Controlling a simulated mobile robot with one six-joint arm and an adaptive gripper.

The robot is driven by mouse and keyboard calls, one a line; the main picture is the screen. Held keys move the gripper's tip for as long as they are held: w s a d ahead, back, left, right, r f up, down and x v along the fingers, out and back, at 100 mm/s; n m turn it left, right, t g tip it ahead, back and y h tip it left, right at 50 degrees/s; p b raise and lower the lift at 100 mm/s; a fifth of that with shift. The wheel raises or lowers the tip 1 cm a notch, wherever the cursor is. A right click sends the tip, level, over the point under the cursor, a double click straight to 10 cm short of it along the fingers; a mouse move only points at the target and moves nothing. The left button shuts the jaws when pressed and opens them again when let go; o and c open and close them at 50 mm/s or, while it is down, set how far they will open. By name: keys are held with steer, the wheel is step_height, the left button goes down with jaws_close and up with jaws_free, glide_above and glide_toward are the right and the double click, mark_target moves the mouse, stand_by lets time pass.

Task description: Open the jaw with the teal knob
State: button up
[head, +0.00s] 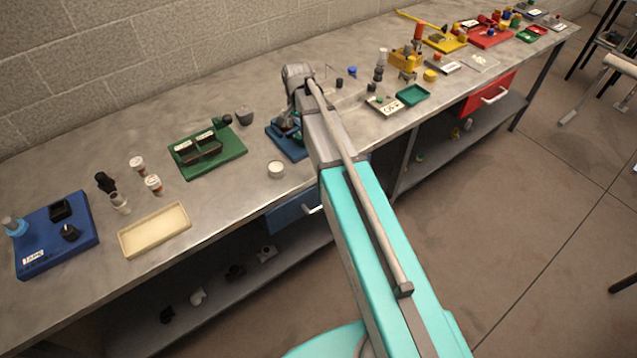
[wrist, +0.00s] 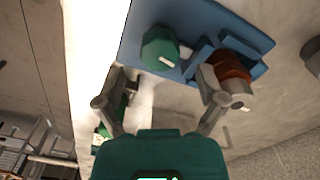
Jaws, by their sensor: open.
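In the wrist view the blue jaw fixture (wrist: 192,22) shows at the top, with a faceted teal knob (wrist: 157,45) on its left part. The knob has a pale pointer mark. To its right are blue jaw blocks (wrist: 203,56) with a brown-orange round part (wrist: 233,66) at them; how tightly it is held I cannot tell. My gripper (wrist: 161,76) is open, its fingers spread to either side below the knob, apart from it. The right finger partly overlaps the view of the jaw. In the head view the blue base (head: 284,141) shows beside my arm, which hides much of it.
A small white round cup (head: 276,169) stands in front of the fixture. A green fixture (head: 228,157) is to the left, with a grey knob-like piece (head: 244,116) behind. A green tray (head: 413,95) is to the right. A wall runs behind the bench.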

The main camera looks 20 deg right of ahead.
steer(key=shift+r+p, duration=4.95)
steer(key=shift+r, duration=0.25)
steer(key=s+f+n+b, duration=0.4)
steer(key=s+f+b, duration=0.3)
steer(key=s, duration=0.3)
steer(key=s+f+n+b, duration=0.4)
steer(key=s+f+b, duration=0.4)
steer(key=s, duration=0.3)
steer(key=shift+a+n, duration=0.15)
steer(key=shift+n, duration=0.15)
steer(key=shift+s, duration=0.1)
steer(key=shift+c, duration=0.2)
steer(key=c, duration=0.4)
